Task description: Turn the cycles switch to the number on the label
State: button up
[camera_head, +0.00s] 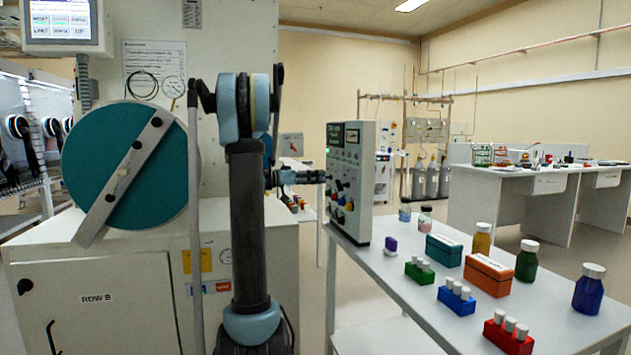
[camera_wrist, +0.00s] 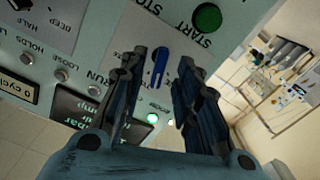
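The control panel (camera_head: 349,185) stands upright at the left end of the white table. My gripper (camera_head: 322,177) is level with the panel's controls in the head view. In the wrist view my gripper (camera_wrist: 168,68) is open, with a blue pointer knob (camera_wrist: 159,66) between its two fingers. I cannot tell whether the fingers touch the knob, and its name and scale are partly hidden. A small label (camera_wrist: 19,91) reading "0 cycle…" is cut off at the left edge. A dark display (camera_wrist: 86,113) lies near my left finger.
A green START button (camera_wrist: 208,16) is close to the knob, with small toggles (camera_wrist: 61,75) along the panel. On the white table (camera_head: 400,283) stand colored vial racks and bottles. A large teal round door (camera_head: 125,165) is left of my arm.

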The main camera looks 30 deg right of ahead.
jog(key=shift+s+d, duration=0.1)
jog(key=shift+d, duration=0.2)
grip_shut()
jog(key=shift+n, duration=0.3)
jog(key=shift+w+n, duration=0.2)
jog(key=shift+n, duration=3.1)
jog(key=shift+f, duration=0.1)
